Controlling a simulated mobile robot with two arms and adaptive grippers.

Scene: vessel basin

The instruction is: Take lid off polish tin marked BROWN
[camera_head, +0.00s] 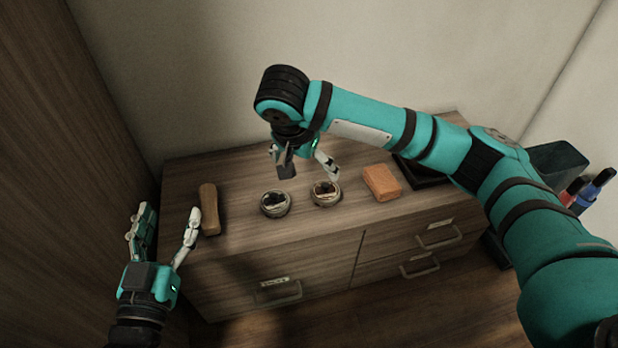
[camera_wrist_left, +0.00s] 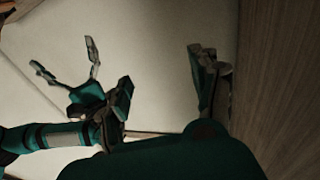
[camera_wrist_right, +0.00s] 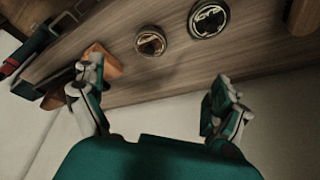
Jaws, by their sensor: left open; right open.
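Two round polish tins stand side by side on the wooden dresser top (camera_head: 235,230). The right tin (camera_head: 326,193), nearer the orange block, shows a brownish top in the right wrist view (camera_wrist_right: 150,43). The left tin (camera_head: 276,203) has a dark top with pale lettering in the right wrist view (camera_wrist_right: 208,18). The lettering is too small to read surely. My right gripper (camera_head: 310,175) is open and empty, above and behind the tins, with its fingers apart from both. My left gripper (camera_head: 167,218) is open and empty, left of the dresser's front.
A wooden brush-like block (camera_head: 209,208) lies at the dresser's left end. An orange block (camera_head: 381,183) lies right of the tins, with a dark tray (camera_head: 420,172) beyond it. A dark bin (camera_head: 556,163) and pens (camera_head: 592,190) are at the far right. Walls stand behind and left.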

